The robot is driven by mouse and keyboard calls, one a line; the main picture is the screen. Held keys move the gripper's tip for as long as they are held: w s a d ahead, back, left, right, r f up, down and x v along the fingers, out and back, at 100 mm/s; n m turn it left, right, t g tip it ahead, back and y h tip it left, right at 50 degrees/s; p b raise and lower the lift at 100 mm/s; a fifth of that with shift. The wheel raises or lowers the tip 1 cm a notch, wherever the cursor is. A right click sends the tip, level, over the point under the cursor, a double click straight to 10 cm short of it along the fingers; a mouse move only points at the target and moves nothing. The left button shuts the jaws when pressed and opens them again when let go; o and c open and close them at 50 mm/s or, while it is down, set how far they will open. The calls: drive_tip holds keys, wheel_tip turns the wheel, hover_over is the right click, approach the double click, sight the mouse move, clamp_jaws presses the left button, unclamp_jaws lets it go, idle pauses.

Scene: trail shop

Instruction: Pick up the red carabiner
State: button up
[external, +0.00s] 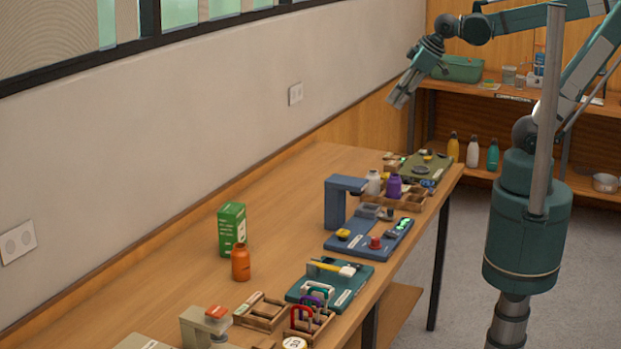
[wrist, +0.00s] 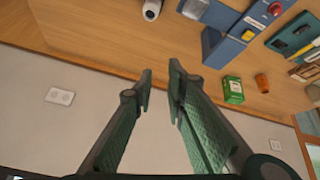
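The red carabiner (external: 301,318) stands in a wooden slotted holder at the near end of the workbench in the external view, in a row with a purple carabiner (external: 312,300) and a white one behind it. I cannot make it out in the wrist view. My gripper (external: 398,98) is raised above the far end of the bench, well away from the carabiners. In the wrist view my gripper (wrist: 160,85) has its two fingers apart with nothing between them.
On the workbench (external: 190,270) stand a green box (external: 231,228), an orange bottle (external: 240,262), a blue stand (external: 338,200) and a teal board (external: 345,285). A wooden tray (external: 262,312) lies left of the carabiners. The wall borders the bench. Bare wood shows left of the box.

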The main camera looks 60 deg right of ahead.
drive_tip(key=w+a+r+n+g+p, duration=0.1)
drive_tip(key=w+a+n, duration=0.3)
drive_tip(key=a, duration=0.6)
drive_tip(key=w+a+n+g+y, duration=0.1)
drive_tip(key=w+a+n, duration=0.35)
drive_tip(key=a, duration=0.55)
drive_tip(key=w+a+r+n+g+p, duration=0.1)
drive_tip(key=w+a+n, duration=0.35)
drive_tip(key=a, duration=0.45)
drive_tip(key=s+a+f+n+g, duration=0.1)
drive_tip(key=a+f+n, duration=0.25)
drive_tip(key=a, duration=0.85)
drive_tip(key=s+a+f+n+g, duration=0.1)
drive_tip(key=a+f+n, duration=0.3)
drive_tip(key=a, duration=0.8)
drive_tip(key=s+a+f+n, duration=0.3)
drive_tip(key=s+a+f, duration=0.2)
drive_tip(key=a, duration=0.4)
drive_tip(key=s+a+f+n+g+h+p, duration=0.1)
drive_tip(key=s+a+f+n, duration=0.3)
drive_tip(key=a, duration=0.6)
drive_tip(key=s+a+f+n, duration=0.4)
drive_tip(key=s+a+f, duration=0.3)
drive_tip(key=a+f, duration=0.1)
drive_tip(key=shift+s+a+n+h+p, duration=0.15)
drive_tip(key=shift+s+a+h+p, duration=0.05)
drive_tip(key=shift+a, duration=0.2)
drive_tip(key=shift+s+a+n+h+p, duration=0.1)
drive_tip(key=shift+s+a+h+p, duration=0.1)
drive_tip(key=shift+a, duration=0.2)
